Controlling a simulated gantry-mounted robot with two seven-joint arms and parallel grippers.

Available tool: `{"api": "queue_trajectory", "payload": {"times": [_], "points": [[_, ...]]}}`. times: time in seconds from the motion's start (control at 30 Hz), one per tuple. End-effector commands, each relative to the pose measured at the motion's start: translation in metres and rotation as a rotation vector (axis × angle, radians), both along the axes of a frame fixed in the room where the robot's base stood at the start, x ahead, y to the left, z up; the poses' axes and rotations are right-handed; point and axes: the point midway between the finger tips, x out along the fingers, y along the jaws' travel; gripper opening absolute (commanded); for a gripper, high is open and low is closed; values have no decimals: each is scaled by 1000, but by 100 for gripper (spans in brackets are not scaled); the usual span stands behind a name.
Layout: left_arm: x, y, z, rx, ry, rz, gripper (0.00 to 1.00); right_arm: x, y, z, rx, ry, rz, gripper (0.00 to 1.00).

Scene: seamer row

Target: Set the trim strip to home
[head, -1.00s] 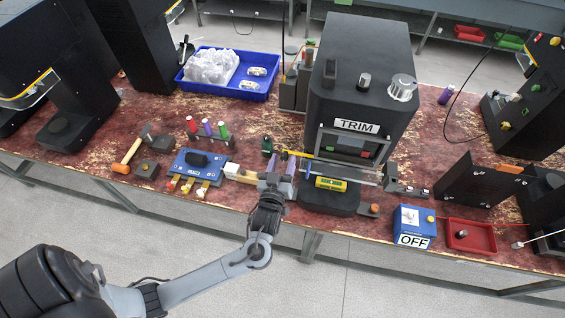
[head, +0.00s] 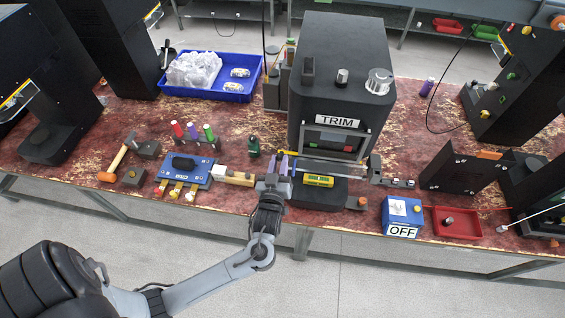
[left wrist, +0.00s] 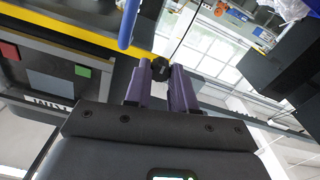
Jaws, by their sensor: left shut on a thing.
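The black TRIM machine (head: 345,75) stands at the middle of the bench. A pale horizontal strip (head: 335,171) runs along its front, below the label and the small red and green window (head: 334,145). My left gripper (head: 280,166) is at the left end of this strip. In the left wrist view its purple fingers (left wrist: 162,82) are shut on a small dark knob (left wrist: 161,69). The fingers hide the knob in the head view. A yellow bar (left wrist: 75,38) and a blue rod (left wrist: 128,22) are close to the fingers. My right gripper does not show.
A yellow level (head: 318,181) lies on the machine's dark base. A blue plate fixture (head: 184,170) and a wooden-handled tool (head: 238,178) are to the left. A blue OFF box (head: 402,215) and a red tray (head: 456,223) are to the right. A green bottle (head: 254,147) stands behind the gripper.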

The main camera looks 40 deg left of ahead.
Motion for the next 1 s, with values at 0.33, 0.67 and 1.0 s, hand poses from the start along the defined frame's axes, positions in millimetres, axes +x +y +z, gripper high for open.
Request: {"api": "queue_trajectory", "payload": {"times": [0.33,0.67,1.0], "points": [[0,-1,0,0,0,-3,44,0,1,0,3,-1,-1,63],[0,-1,0,0,0,-3,51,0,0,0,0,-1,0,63],[-29,-20,-3,-3,2,-5,51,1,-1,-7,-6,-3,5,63]]}}
